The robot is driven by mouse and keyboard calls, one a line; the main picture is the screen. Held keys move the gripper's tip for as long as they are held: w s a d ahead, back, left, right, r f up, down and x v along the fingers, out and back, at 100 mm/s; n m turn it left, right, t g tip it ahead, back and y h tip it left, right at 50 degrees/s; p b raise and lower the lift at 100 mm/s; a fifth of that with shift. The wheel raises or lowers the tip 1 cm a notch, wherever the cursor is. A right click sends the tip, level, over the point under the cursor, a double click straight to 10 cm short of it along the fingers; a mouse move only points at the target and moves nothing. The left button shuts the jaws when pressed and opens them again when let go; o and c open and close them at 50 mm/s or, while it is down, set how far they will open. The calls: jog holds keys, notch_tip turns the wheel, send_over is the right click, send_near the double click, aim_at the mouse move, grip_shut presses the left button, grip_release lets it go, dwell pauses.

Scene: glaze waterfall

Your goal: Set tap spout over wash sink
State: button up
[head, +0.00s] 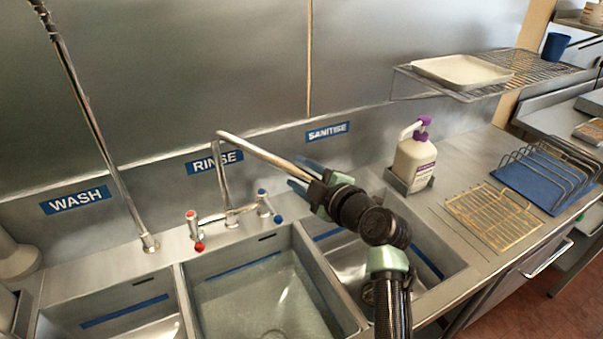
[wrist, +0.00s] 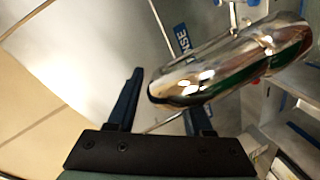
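The tap spout (head: 262,154) is a shiny metal tube on the mixer tap behind the middle sink. It runs right from the top of its riser, towards the sanitise side. My gripper (head: 305,176) is at the spout's free end, fingers apart. In the wrist view the spout (wrist: 225,65) is large, its end between or just in front of my fingers (wrist: 165,98). It partly hides the right finger; a gap shows beside the left one. Contact cannot be told. The wash sink (head: 182,330) is at the lower left, under the WASH label (head: 75,200).
A tall spray pipe (head: 105,150) rises between the wash label and the tap. Red (head: 198,246) and blue (head: 263,192) tap handles flank the riser. The rinse sink (head: 180,275) holds water. A soap bottle (head: 414,160) and wire racks (head: 493,214) stand right.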

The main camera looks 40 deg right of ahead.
grip_shut()
dwell(1.2)
